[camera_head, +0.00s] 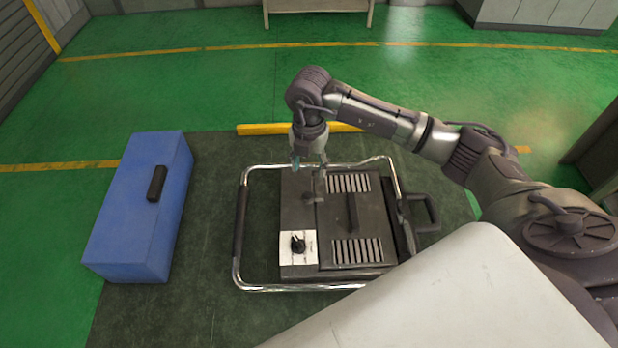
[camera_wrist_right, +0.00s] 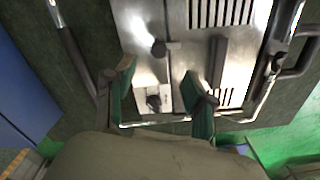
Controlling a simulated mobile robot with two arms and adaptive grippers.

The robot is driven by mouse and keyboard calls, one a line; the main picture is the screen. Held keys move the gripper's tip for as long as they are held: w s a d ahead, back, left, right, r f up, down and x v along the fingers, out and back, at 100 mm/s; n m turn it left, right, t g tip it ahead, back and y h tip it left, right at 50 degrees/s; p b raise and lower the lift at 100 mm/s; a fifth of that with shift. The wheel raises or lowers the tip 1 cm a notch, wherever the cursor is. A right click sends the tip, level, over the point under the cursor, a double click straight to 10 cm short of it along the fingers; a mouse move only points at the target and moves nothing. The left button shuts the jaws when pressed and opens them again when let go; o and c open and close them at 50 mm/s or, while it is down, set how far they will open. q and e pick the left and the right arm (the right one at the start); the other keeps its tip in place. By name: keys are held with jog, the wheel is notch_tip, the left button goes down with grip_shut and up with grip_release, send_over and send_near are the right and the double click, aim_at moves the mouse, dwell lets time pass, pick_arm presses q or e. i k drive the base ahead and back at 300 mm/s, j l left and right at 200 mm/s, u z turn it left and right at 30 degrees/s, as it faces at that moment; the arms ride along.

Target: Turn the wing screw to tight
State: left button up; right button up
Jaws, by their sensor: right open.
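The heating element is a dark box (camera_head: 378,225) inside a chrome tube frame on the floor. A small dark fitting (camera_head: 313,200), which looks like the wing screw, stands on its top near the lid's seam. In the wrist view this fitting (camera_wrist_right: 158,48) shows beyond my fingertips, apart from them; its exact turn is hard to tell. My right gripper (camera_head: 309,168) points down over the far left part of the box. In the wrist view my right gripper (camera_wrist_right: 160,80) is open, its green-padded fingers apart with nothing between them. My left gripper is not seen.
A black dial (camera_head: 298,243) sits on a white plate at the box's near left corner. The lid has a dark handle (camera_head: 351,213) between slotted vents. The chrome frame (camera_head: 262,288) surrounds the box. A blue case (camera_head: 135,215) stands to the left, with clear floor between.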

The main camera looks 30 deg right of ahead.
aim_at(400, 211)
jog(key=k+j, duration=0.5)
jog(key=k, duration=0.15)
jog(key=k+j, duration=0.5)
jog(key=k, duration=0.2)
